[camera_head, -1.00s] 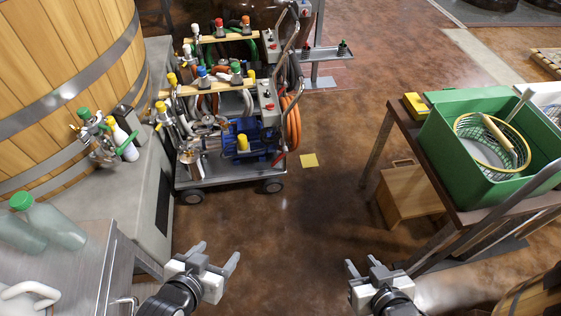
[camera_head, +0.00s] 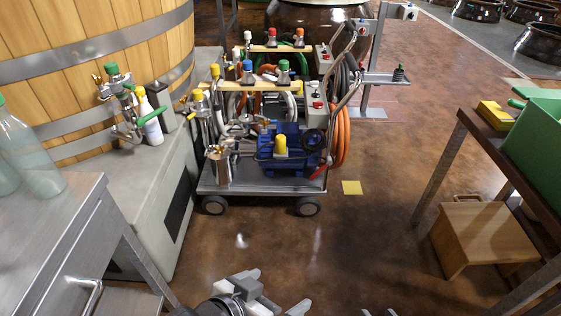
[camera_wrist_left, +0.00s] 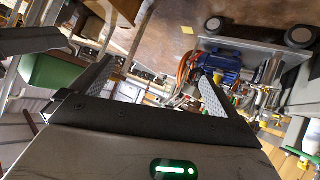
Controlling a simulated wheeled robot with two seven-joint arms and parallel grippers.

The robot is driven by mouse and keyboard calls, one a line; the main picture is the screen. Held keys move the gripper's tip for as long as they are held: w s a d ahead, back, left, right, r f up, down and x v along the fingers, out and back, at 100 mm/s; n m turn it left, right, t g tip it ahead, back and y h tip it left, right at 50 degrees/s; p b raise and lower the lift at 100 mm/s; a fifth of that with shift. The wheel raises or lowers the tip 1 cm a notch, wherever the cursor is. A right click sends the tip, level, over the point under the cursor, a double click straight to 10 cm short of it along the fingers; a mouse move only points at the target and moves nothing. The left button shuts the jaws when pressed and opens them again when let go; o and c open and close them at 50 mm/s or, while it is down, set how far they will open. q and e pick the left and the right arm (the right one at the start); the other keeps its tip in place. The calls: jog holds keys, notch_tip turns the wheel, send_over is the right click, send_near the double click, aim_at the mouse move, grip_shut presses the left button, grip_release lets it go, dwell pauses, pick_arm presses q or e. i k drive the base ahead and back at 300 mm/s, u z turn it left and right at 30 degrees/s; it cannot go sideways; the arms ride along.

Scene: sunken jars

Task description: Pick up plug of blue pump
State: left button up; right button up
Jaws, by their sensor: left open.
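The blue pump (camera_head: 290,148) sits on a wheeled metal cart (camera_head: 262,183) ahead of me. A yellow cap (camera_head: 281,144) stands on its near side. I cannot tell for certain which part is its plug; blue, green and red caps line the cart's wooden rail (camera_head: 262,86). In the left wrist view the pump (camera_wrist_left: 222,62) shows beyond the fingers. My left gripper (camera_head: 275,290) is at the bottom of the head view, open and empty (camera_wrist_left: 155,85), well short of the cart. My right gripper (camera_head: 378,312) shows only its separated tips at the bottom edge.
A metal table (camera_head: 60,235) and wooden vat (camera_head: 90,60) stand at left. At right are a dark table, a green crate (camera_head: 535,140) and a wooden stool (camera_head: 478,235). A yellow square (camera_head: 352,187) lies on the floor. The floor before the cart is clear.

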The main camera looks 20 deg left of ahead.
aim_at(279, 141)
jog(key=z, duration=0.05)
jog(key=i, duration=1.5)
jog(key=u, duration=0.65)
jog(key=i, duration=0.5)
